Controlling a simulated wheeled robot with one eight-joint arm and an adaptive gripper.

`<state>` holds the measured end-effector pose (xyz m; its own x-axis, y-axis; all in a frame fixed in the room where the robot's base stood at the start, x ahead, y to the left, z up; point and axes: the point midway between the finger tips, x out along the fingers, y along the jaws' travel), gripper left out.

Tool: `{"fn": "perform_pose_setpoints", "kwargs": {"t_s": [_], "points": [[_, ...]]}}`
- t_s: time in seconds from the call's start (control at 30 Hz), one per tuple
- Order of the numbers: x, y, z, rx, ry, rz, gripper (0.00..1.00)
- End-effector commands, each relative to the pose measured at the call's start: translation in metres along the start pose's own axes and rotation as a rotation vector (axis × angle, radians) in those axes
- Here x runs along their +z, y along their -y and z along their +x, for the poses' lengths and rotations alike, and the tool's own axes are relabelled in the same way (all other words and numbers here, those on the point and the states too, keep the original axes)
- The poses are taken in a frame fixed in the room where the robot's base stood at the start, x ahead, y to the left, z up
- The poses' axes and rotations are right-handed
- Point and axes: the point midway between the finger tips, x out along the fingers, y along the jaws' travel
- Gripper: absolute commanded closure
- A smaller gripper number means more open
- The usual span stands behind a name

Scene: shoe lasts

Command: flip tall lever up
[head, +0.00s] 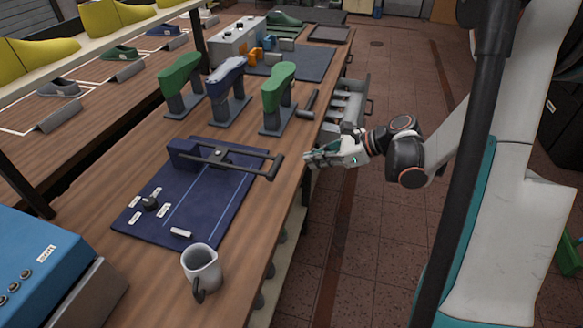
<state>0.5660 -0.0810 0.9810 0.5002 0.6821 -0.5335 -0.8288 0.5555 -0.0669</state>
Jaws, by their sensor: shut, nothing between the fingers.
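A long black lever-like bar (241,165) with a crosswise grip (277,167) at its right end lies low, nearly flat, over the dark blue board (190,205). Its left end meets a dark blue block (184,153). No part is labelled as the tall lever; this bar is the longest lever-like part I see. My gripper (308,157) is at the right edge of the workbench, just right of the grip, apart from it as far as I can tell. Its fingers point left and are shut with nothing in them.
The board also bears a small black knob (150,203) with white labels. A grey mug (201,268) stands in front. Green and blue shoe lasts on stands (278,92) are behind. An open drawer (346,106) juts out beyond my gripper. A blue box (38,262) is at lower left.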

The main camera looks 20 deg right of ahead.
Motion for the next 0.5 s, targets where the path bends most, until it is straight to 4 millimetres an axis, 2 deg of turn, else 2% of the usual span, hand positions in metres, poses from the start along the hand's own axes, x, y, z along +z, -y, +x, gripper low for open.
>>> {"fn": "perform_pose_setpoints", "kwargs": {"t_s": [0.03,0.17,0.5], "points": [[-0.0073,0.0026,-0.0011,-0.001,0.010,0.026,1.00],[-0.0152,0.0038,-0.0028,0.002,0.027,0.068,1.00],[-0.0163,0.0040,-0.0033,0.003,0.031,0.079,1.00]]}}
